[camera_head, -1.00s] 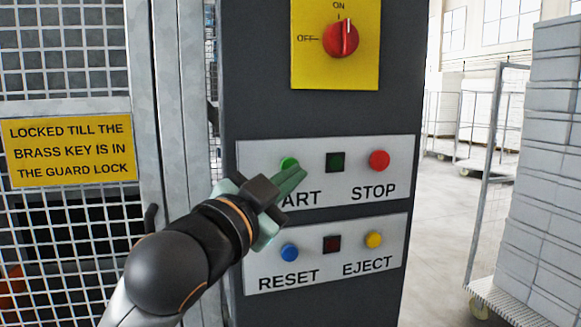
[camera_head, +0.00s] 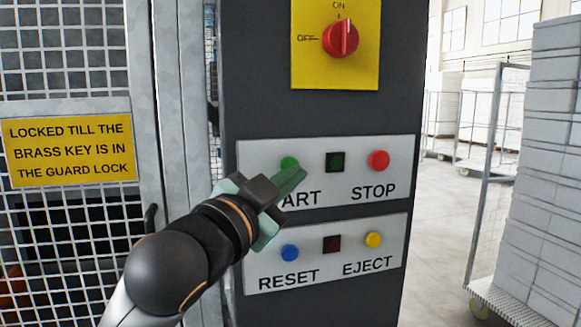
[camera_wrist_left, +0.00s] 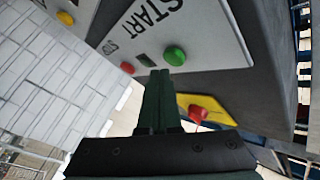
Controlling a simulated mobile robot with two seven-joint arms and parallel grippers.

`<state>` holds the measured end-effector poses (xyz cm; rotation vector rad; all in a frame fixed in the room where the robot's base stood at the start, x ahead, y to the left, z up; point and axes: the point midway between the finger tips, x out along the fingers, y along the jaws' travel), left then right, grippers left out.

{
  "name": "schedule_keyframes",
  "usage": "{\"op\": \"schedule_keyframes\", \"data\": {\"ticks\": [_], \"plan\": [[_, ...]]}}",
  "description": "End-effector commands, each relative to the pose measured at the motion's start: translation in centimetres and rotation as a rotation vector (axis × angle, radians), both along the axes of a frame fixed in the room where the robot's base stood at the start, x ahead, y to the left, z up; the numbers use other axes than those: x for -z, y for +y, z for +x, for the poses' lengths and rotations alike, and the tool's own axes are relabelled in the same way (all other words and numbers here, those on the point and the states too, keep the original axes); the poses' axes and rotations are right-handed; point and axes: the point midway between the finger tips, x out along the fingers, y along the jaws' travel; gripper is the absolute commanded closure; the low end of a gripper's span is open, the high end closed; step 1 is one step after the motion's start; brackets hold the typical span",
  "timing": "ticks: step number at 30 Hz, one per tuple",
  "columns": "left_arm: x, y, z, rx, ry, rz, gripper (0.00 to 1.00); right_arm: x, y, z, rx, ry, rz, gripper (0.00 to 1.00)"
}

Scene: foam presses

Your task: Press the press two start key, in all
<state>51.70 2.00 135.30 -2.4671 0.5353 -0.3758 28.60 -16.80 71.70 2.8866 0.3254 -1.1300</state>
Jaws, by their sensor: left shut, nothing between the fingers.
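The green start key (camera_head: 289,162) sits on the upper white plate (camera_head: 405,150) of a dark grey press panel, above the word START, which the gripper partly covers. It also shows in the left wrist view (camera_wrist_left: 175,55). My left gripper (camera_head: 300,174) is shut and empty. Its fingertips are close to the start key, just below and right of it in the head view. In the left wrist view the fingertips (camera_wrist_left: 160,74) end right beside the key. I cannot tell whether they touch it. My right gripper is not in view.
A red stop key (camera_head: 379,160) and a dark green lamp (camera_head: 335,162) share the plate. Below are a blue reset key (camera_head: 289,253) and a yellow eject key (camera_head: 373,240). The red rotary switch (camera_head: 341,38) points to ON. A mesh guard (camera_head: 65,45) stands left.

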Motion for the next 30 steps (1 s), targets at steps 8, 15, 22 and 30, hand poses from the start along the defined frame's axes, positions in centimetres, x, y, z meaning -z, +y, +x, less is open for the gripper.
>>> {"op": "schedule_keyframes", "data": {"ticks": [8, 15, 22, 30], "plan": [[0.0, 0.0, 0.0, 0.0, 0.0, 0.0, 1.0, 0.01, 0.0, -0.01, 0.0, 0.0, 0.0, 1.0], [-0.05, 0.08, 0.21, -0.001, 0.001, 0.0, 1.0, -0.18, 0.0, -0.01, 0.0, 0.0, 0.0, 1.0], [-0.04, 0.3, 0.84, -0.001, 0.0, 0.001, 1.0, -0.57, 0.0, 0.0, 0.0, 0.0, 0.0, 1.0], [0.01, 0.29, 0.83, 0.0, 0.0, 0.0, 1.0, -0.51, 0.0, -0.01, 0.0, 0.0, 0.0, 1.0]]}}
